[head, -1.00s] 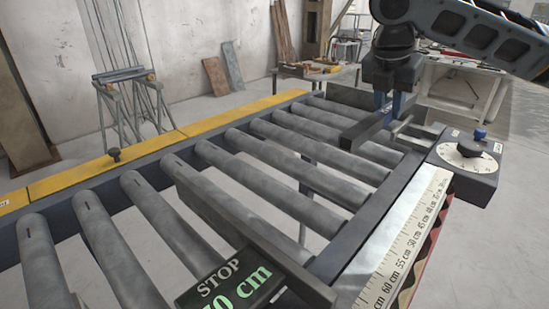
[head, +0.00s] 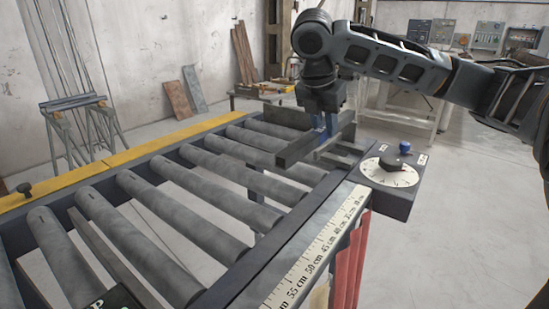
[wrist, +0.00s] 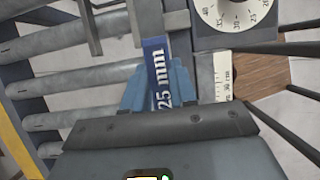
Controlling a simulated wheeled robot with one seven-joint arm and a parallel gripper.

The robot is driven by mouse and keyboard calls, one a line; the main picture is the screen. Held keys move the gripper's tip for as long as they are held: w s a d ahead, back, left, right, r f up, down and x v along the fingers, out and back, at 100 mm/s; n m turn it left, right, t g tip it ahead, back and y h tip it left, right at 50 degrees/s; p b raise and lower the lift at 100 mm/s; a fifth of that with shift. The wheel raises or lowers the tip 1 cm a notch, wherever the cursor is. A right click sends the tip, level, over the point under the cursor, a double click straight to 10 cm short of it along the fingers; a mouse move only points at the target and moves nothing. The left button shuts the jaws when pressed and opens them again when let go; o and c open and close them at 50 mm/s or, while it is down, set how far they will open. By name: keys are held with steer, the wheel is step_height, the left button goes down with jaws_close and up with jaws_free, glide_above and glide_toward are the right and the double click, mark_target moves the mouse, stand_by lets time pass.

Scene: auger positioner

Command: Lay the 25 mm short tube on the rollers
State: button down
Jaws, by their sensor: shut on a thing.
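My gripper (head: 326,125) is above the far right part of the roller table, close to its side rail. It is shut on the 25 mm short tube, whose blue face (wrist: 157,75) with white "25 mm" lettering shows between the blue fingertips in the wrist view. The blue also shows in the head view (head: 328,122). How far the tube extends past the fingers, and whether it touches anything below, I cannot tell. The grey rollers (head: 190,178) lie in a row, crossing the frame. A dark bar (head: 298,149) is at the far right rollers, just left of my gripper.
A scale strip (head: 315,250) runs along the right rail. A dial box (head: 390,172) with a blue knob stands at its far end, just right of my gripper. A yellow edge (head: 120,158) borders the left side. The nearer rollers are mostly bare.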

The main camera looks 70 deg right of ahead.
steer(key=w+a+f, duration=0.1)
steer(key=w+f, duration=0.7)
steer(key=f, duration=0.1)
steer(key=shift+w+a+p, duration=0.15)
steer(key=shift+w+p, duration=0.1)
steer(key=shift+p, duration=0.2)
steer(key=shift+f, duration=0.15)
steer(key=c, duration=0.9)
jaws_free()
steer(key=v, duration=1.2)
steer(key=shift+p, duration=0.3)
